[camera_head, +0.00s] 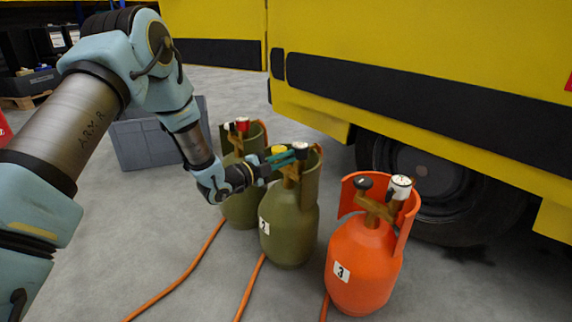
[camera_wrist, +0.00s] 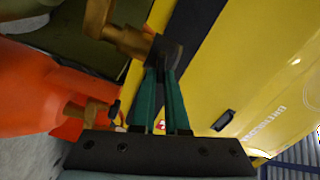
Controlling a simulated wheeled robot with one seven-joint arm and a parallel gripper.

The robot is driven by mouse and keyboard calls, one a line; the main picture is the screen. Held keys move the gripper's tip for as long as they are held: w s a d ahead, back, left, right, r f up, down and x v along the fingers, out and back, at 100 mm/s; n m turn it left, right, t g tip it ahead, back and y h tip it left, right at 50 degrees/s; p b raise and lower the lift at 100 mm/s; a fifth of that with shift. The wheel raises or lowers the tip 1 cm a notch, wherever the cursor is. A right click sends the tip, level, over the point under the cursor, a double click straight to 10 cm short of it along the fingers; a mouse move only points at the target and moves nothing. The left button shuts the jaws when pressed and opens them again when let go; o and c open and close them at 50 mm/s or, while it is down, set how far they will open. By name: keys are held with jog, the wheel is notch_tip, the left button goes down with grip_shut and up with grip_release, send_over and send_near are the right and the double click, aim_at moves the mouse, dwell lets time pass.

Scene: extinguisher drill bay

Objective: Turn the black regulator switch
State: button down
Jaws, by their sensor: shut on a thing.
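The black regulator switch (camera_head: 363,183) sits on the brass valve of the orange bottle (camera_head: 352,270) marked 3, beside a white-faced gauge (camera_head: 402,184). A small dark knob on the orange bottle also shows in the wrist view (camera_wrist: 115,108). My gripper (camera_head: 298,150) is at the top of the olive bottle (camera_head: 285,230) marked 2, away from the orange bottle. Its teal fingers are shut on a dark fitting (camera_wrist: 170,47) on that bottle's brass valve (camera_wrist: 120,38). A yellow knob (camera_head: 278,150) shows beside the fingers. I cannot tell what exactly the fitting is.
Another olive bottle (camera_head: 240,207) with a red knob (camera_head: 242,124) stands behind. Orange hoses (camera_head: 182,275) run across the floor. A yellow vehicle (camera_head: 420,50) with a wheel (camera_head: 440,185) stands close behind the bottles. A grey crate (camera_head: 142,146) is at left.

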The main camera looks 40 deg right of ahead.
jog(key=shift+f+m+b, duration=0.15)
jog(key=shift+m+b, duration=0.6)
jog(key=shift+m, duration=0.2)
jog(key=shift+f+m+b, duration=0.15)
jog(key=shift+m+b, duration=0.6)
jog(key=shift+m, duration=0.2)
jog(key=c, duration=0.9)
grip_release()
jog(key=a, duration=0.3)
jog(key=a+p, duration=0.1)
jog(key=a, duration=0.3)
jog(key=a+p, duration=0.1)
jog(key=a, duration=0.2)
jog(key=shift+w+a, duration=0.3)
jog(key=shift+a, duration=0.1)
